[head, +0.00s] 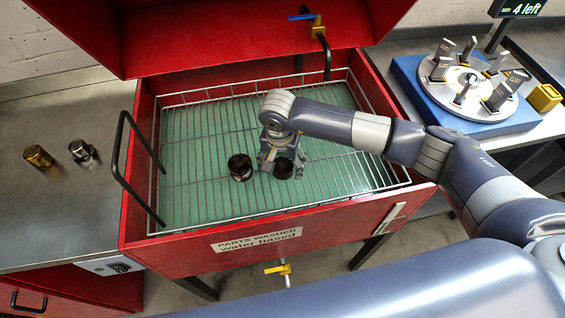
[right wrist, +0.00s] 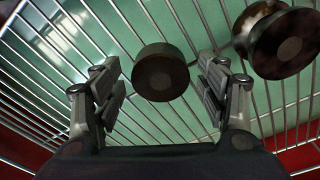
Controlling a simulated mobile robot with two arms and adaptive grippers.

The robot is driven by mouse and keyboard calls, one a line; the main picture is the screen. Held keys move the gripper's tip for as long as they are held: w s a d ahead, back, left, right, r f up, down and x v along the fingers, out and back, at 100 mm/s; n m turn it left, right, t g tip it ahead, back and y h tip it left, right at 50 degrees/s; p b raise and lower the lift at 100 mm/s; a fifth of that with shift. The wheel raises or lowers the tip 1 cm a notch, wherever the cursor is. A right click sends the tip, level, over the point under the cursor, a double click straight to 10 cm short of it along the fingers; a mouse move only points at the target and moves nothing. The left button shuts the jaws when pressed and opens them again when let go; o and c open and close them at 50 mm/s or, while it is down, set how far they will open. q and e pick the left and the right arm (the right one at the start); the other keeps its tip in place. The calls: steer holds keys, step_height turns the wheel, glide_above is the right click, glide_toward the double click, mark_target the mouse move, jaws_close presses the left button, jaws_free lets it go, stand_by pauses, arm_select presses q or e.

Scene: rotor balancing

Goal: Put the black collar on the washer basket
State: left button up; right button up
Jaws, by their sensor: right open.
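A plain dark round collar (head: 284,168) is in the washer basket (head: 205,216), seemingly resting on its wires. My right gripper (head: 283,160) is over it, pointing down. In the right wrist view the collar (right wrist: 160,72) lies between the two open fingers (right wrist: 163,85), with a gap on each side. A second dark, spool-shaped piece (head: 240,167) stands on the wires just left of it; it also shows in the right wrist view (right wrist: 280,40). My left gripper is not in view.
The red parts washer (head: 255,240) has raised walls, a black handle (head: 122,165) and a tap (head: 308,20). A brass piece (head: 38,157) and a dark metal piece (head: 84,153) stand on the left counter. A blue fixture (head: 425,98) with a round plate is at right. The basket has free room around.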

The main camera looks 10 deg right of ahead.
mark_target(281, 170)
steer(key=shift+r, duration=0.55)
step_height(281, 170, up, 11)
steer(key=s+b, duration=0.1)
steer(key=b, duration=0.1)
steer(key=shift+s+a+b, duration=0.15)
steer(key=shift+a+b, duration=0.25)
